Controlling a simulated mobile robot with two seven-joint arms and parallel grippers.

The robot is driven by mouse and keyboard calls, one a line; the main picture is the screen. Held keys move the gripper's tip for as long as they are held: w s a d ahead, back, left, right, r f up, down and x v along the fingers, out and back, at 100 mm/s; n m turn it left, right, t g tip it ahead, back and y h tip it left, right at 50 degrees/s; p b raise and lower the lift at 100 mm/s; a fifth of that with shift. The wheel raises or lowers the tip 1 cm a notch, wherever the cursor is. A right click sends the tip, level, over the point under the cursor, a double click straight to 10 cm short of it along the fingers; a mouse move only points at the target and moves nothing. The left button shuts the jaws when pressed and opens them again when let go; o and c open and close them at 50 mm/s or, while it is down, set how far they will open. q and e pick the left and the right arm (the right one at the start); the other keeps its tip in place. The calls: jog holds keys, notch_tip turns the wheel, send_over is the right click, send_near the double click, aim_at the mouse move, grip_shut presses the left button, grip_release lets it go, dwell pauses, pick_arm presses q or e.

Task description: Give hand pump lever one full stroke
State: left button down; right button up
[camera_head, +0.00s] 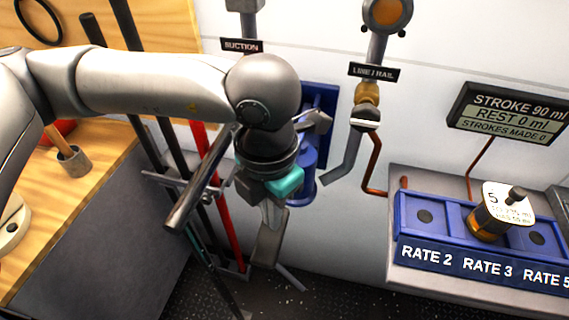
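The hand pump's blue body (309,165) is mounted on the wall, partly hidden behind my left wrist. A grey round bar (200,183), which looks like the pump lever, slants down and left of my wrist, with its thick end toward me. My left gripper (268,242) points downward just right of the bar; one grey finger shows clearly, and I cannot tell whether it is open or touching the bar. A display (510,113) reads STROKE 90 ml, REST 0 ml, STROKES MADE 0. My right gripper is not in view.
SUCTION (241,46) and LINE / RAIL (374,72) labels mark the wall pipes. A blue rack (420,251) holds an amber container (487,222) at right. A wooden bench (108,165) is at left, beside a stand of long rods (223,200). Dark deck shows below.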

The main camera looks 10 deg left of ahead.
pick_arm(q)
jog(key=shift+f+b, duration=0.35)
jog(key=shift+f, duration=0.3)
jog(key=shift+r+p, duration=0.45)
jog(key=shift+r, duration=0.1)
notch_tip(320, 180, up, 11)
jog(key=p, duration=0.6)
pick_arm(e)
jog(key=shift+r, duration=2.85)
pick_arm(q)
notch_tip(320, 180, up, 5)
jog(key=p, duration=0.2)
jog(key=shift+p, duration=0.4)
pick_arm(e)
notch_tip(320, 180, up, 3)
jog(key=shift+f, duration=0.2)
pick_arm(q)
jog(key=shift+s, duration=0.15)
